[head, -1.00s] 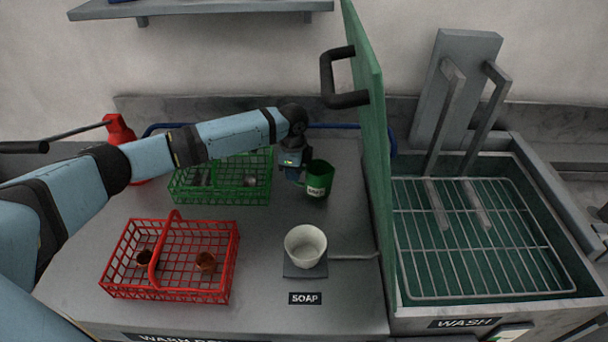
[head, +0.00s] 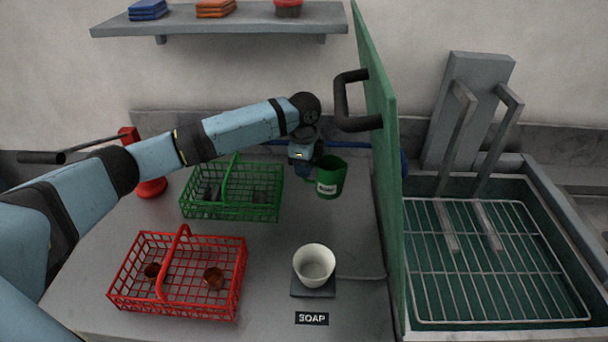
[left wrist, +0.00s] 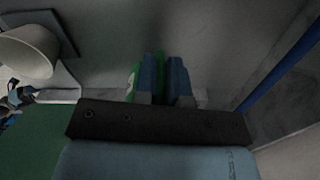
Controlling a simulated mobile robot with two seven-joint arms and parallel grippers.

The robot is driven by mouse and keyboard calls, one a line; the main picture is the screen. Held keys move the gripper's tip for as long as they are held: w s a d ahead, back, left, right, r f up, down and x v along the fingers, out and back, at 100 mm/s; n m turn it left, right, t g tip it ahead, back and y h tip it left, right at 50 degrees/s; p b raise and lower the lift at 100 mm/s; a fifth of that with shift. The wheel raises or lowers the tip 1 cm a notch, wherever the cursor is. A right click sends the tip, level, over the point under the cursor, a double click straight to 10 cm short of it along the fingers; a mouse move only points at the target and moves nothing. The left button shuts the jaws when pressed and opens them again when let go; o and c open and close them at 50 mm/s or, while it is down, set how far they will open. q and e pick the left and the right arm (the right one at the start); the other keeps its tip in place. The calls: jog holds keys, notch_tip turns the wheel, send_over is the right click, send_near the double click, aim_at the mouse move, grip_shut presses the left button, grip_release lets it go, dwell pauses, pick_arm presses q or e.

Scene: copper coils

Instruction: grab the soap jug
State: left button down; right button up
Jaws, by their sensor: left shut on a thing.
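The soap jug is a dark green mug-shaped jug (head: 331,178) with a white label, upright to the right of the green basket in the head view. My left gripper (head: 309,173) is shut on its handle side, at the jug's left. The jug appears raised a little off the counter. In the left wrist view, the two blue fingers (left wrist: 164,78) are close together with a strip of the green jug (left wrist: 132,82) beside them. The handle between the fingers is mostly hidden. My right gripper is not in view.
A white bowl (head: 315,263) sits on a dark pad behind the SOAP label (head: 311,318). A red basket (head: 236,300) and a green basket (head: 225,212) stand left. A tall green panel (head: 382,165) with a black handle rises close right, beside the wash sink (head: 415,205).

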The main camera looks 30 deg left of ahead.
pick_arm(q)
jog(key=shift+r, duration=1.15)
dwell(1.1)
